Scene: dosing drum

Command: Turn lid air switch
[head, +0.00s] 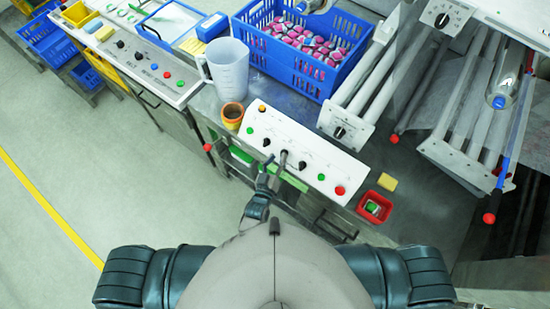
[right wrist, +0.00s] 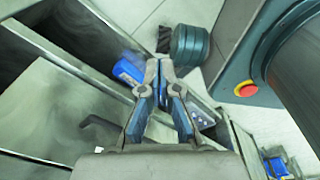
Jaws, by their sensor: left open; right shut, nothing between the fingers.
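A white control panel (head: 318,158) with several black knobs and coloured buttons lies at the front edge of the bench in the head view. One black knob (head: 266,142) sits on its left part and another (head: 302,165) on its middle. Which knob is the lid air switch I cannot tell. My left gripper (head: 272,170) is open at the panel's front edge, just below these knobs. A grey upright piece (head: 284,158) stands between them; I cannot tell what it is. My right gripper (right wrist: 159,63) is shut and empty in the right wrist view, away from the panel.
A clear measuring jug (head: 228,72) and an orange-rimmed cup (head: 232,115) stand left of the panel. A blue crate (head: 290,75) of pink-and-white pieces is behind it. A red bin (head: 374,207) and a yellow sponge (head: 387,181) lie to the right. The floor at left is open.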

